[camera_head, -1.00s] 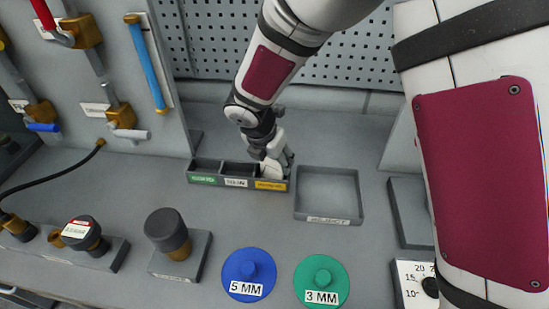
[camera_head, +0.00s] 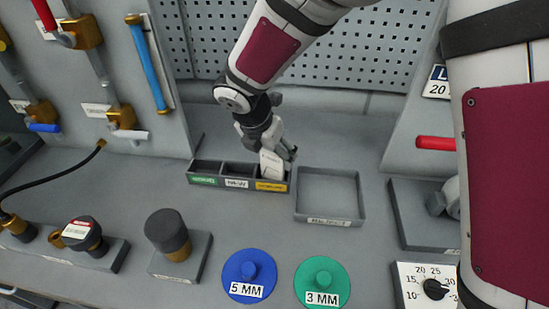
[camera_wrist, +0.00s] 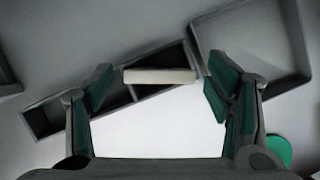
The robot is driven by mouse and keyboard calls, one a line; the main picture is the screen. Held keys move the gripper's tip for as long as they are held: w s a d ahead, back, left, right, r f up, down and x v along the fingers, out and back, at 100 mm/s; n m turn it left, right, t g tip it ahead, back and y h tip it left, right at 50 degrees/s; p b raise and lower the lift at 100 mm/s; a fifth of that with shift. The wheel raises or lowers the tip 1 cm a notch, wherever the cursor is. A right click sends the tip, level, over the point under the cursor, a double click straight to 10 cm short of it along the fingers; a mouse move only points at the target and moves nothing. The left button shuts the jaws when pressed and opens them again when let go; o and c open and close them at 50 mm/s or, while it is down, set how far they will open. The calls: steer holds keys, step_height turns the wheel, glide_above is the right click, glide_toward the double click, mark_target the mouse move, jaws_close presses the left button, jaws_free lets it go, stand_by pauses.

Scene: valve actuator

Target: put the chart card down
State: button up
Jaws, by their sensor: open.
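The white chart card (camera_head: 271,164) stands in or just over the right compartment, marked with a yellow label, of the grey three-slot rack (camera_head: 230,184). Its lower end is hidden behind the rack's front wall. My gripper (camera_head: 277,150) is at the top of the card. In the wrist view the card (camera_wrist: 160,130) lies between the open fingers (camera_wrist: 160,84), with a gap on each side. The rack's slots (camera_wrist: 60,115) show behind it.
An empty grey square tray (camera_head: 343,221) lies just right of the rack. A blue disc (camera_head: 248,268) and a green disc (camera_head: 317,272) lie in front. A black-capped fitting (camera_head: 167,231) stands front left. A perforated panel (camera_head: 370,60) rises behind.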

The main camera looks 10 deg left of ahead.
steer(key=v, duration=0.7)
steer(key=shift+r, duration=0.15)
steer(key=s+d+r+m, duration=0.3)
steer(key=d+r+m, duration=0.2)
steer(key=d+m, duration=0.35)
steer(key=s+d+r+m, duration=0.45)
steer(key=d+m, duration=0.25)
steer(key=d, duration=0.3)
steer(key=s+d+r+m+y, duration=0.1)
steer(key=s+d+r+m, duration=0.1)
steer(key=s+d+m, duration=0.7)
steer(key=shift+s+m+t+y, duration=0.35)
steer(key=shift+s+m, duration=1.85)
steer(key=shift+m, duration=1.35)
